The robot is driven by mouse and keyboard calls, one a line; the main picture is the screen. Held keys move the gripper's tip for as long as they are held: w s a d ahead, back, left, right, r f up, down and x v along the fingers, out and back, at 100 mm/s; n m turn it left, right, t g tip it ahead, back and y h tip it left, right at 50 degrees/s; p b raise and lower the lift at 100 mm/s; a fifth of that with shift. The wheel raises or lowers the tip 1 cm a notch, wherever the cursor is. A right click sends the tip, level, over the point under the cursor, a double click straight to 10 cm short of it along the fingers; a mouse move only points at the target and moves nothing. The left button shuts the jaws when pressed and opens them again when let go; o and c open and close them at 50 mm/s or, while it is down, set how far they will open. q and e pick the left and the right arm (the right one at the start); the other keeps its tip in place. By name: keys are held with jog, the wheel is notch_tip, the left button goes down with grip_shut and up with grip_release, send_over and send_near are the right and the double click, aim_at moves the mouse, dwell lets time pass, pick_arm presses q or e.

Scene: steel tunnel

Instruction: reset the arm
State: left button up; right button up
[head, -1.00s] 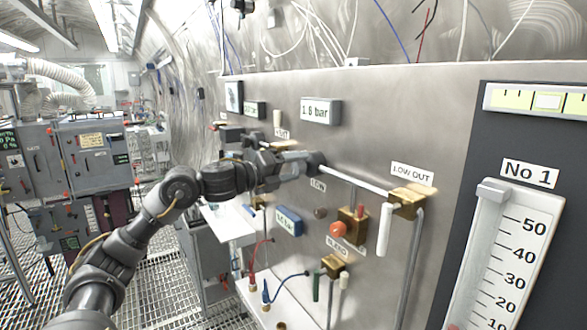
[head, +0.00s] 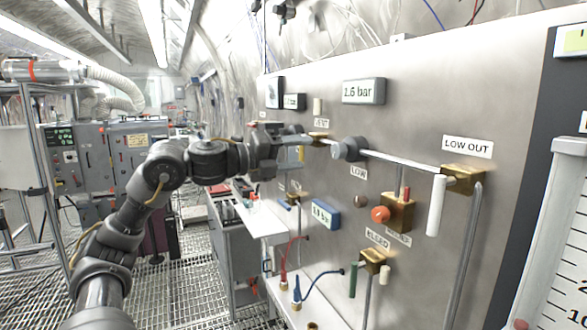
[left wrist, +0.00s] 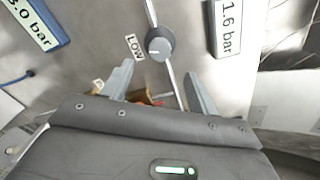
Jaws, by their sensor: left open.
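My left gripper (head: 303,146) is in front of the steel panel, just left of the grey LOW knob (head: 350,148) in the head view. Its jaws are open and empty. In the left wrist view the two fingers of the gripper (left wrist: 160,72) stand apart, and the round knob (left wrist: 160,45) with its white mark lies beyond their tips, clear of them. My left arm reaches in from the lower left. My right gripper is not in view.
A grey display (head: 363,91) sits above the knob; it reads 1.6 bar in the left wrist view (left wrist: 226,28). A blue display (head: 326,214), an orange-red button (head: 381,214) and brass valves (head: 463,179) project from the panel. A white shelf (head: 262,222) stands below the arm.

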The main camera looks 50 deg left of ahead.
pick_arm(q)
jog(key=shift+s+a, duration=0.15)
jog(key=shift+s, duration=0.25)
